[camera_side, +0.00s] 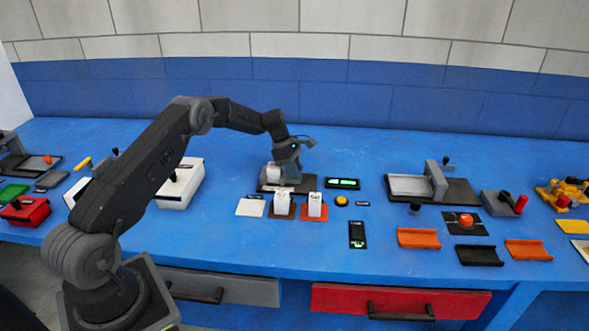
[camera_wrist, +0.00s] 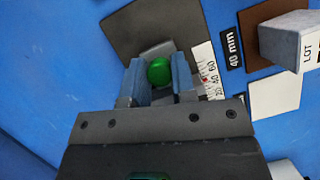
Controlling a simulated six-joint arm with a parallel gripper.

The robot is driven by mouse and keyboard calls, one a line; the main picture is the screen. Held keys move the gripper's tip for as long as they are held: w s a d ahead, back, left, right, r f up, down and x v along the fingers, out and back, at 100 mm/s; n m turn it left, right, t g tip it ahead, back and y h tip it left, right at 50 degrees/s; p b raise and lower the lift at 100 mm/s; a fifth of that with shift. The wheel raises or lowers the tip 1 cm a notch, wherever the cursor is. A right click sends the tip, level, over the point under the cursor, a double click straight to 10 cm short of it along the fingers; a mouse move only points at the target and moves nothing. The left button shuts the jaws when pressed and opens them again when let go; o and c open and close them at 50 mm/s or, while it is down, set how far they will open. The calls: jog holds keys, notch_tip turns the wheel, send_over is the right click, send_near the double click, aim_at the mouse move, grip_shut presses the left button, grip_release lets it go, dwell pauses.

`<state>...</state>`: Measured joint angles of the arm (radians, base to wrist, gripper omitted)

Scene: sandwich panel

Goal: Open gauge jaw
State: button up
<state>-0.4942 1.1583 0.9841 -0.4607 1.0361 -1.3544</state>
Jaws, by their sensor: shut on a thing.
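My gripper (camera_wrist: 158,82) is shut on a green knob (camera_wrist: 158,71), one blue-grey finger on each side of it. The knob sits on the gauge, whose dark base plate (camera_wrist: 140,28) shows behind it. A white scale with numbers (camera_wrist: 207,68) runs beside the right finger. In the side view my gripper (camera_side: 289,172) reaches down over the gauge's dark base (camera_side: 268,188), next to a pale block (camera_side: 273,172). The arm hides the knob there, and I cannot tell how wide the gauge jaw stands.
A black "40 mm" label (camera_wrist: 231,48) lies right of the scale. A pale block marked LOT (camera_wrist: 285,38) stands on a brown pad, beside a white pad (camera_wrist: 275,95). In the side view a green-lit display (camera_side: 343,183) and a yellow button (camera_side: 341,201) lie right of the gauge.

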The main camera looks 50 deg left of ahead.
grip_shut()
jog(key=shift+w+d+r, duration=0.1)
jog(key=shift+w+d, duration=1.05)
jog(key=o, duration=0.9)
grip_release()
jog(key=v, duration=1.3)
jog(key=shift+a+r, duration=0.1)
jog(key=shift+r, duration=0.3)
